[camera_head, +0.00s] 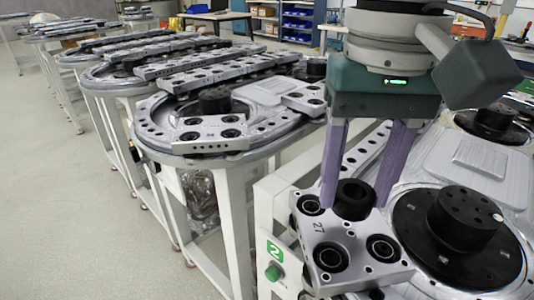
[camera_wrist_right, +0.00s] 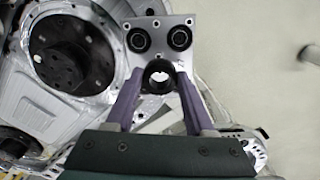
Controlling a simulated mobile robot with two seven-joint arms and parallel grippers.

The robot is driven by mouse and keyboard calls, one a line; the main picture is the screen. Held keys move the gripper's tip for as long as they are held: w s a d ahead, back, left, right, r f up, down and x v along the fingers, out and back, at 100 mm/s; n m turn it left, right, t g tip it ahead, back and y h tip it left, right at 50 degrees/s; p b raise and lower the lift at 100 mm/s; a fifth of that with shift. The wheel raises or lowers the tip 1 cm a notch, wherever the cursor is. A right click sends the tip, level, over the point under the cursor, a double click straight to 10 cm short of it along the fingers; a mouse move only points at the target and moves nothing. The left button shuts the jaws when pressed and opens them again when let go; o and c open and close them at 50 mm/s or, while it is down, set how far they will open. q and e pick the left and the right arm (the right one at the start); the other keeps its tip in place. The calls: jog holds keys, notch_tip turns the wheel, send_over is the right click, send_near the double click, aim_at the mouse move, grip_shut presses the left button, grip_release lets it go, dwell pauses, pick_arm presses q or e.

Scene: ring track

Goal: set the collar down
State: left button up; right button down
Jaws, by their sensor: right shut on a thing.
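The collar (camera_head: 354,199) is a short black ring with an open bore. My right gripper (camera_head: 356,196) is shut on it, with one purple finger on each side. The collar is over the far part of a grey metal plate marked 27 (camera_head: 345,232); I cannot tell whether it touches the plate. In the right wrist view the collar (camera_wrist_right: 159,74) sits between the fingertips of my right gripper (camera_wrist_right: 160,76), below two black bushings of the plate (camera_wrist_right: 159,28). My left gripper is not in view.
A black hub on a round disc (camera_head: 462,217) stands right of the plate. A neighbouring oval track table (camera_head: 150,130) carries more plates with black bushings. A green button (camera_head: 273,272) is on the white frame. The floor at left (camera_head: 60,200) is clear.

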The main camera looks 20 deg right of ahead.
aim_at(354, 193)
jog(key=shift+f+b, duration=0.6)
jog(key=shift+f, duration=0.8)
jog(key=shift+c, duration=1.3)
grip_release()
jog(key=shift+r, duration=0.1)
jog(key=shift+r+p, duration=0.25)
jog(key=shift+p, duration=0.15)
notch_tip(354, 193, up, 12)
jog(key=shift+f, duration=0.15)
